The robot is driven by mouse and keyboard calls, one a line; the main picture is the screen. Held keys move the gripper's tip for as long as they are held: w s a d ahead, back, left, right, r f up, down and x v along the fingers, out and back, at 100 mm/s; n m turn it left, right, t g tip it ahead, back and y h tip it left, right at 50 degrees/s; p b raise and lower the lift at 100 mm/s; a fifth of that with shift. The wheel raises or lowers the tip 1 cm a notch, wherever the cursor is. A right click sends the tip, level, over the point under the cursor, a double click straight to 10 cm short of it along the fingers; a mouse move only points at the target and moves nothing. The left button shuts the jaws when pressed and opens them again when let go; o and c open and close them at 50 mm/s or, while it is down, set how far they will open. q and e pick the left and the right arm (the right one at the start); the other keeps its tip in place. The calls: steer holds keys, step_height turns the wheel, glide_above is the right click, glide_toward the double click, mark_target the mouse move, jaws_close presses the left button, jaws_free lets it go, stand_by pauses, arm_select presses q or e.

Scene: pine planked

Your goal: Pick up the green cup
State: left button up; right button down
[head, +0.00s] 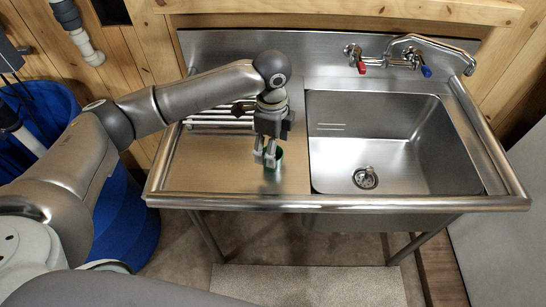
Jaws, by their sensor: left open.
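The green cup (279,154) stands on the steel drainboard (215,170), left of the sink basin. Only part of its rim and inside shows, since my left gripper covers most of it. My left gripper (265,157) points down right over the cup, with its fingers at the cup's rim. Its fingers are apart. I cannot tell whether they straddle the cup's wall or touch it. My right gripper is not in view.
The empty sink basin (410,165) lies right of the drainboard, with a faucet (412,54) behind it. A raised steel rim (330,203) runs along the front. A blue barrel (130,215) stands at left. The drainboard's front left is clear.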

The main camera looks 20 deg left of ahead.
arm_select(q)
steer(key=shift+s+d+f, duration=0.1)
steer(key=shift+s+f, duration=0.1)
steer(key=shift+f, duration=1.5)
steer(key=shift+w, duration=0.1)
steer(key=shift+c, duration=2.3)
steer(key=c, duration=0.4)
steer(key=shift+c, duration=0.3)
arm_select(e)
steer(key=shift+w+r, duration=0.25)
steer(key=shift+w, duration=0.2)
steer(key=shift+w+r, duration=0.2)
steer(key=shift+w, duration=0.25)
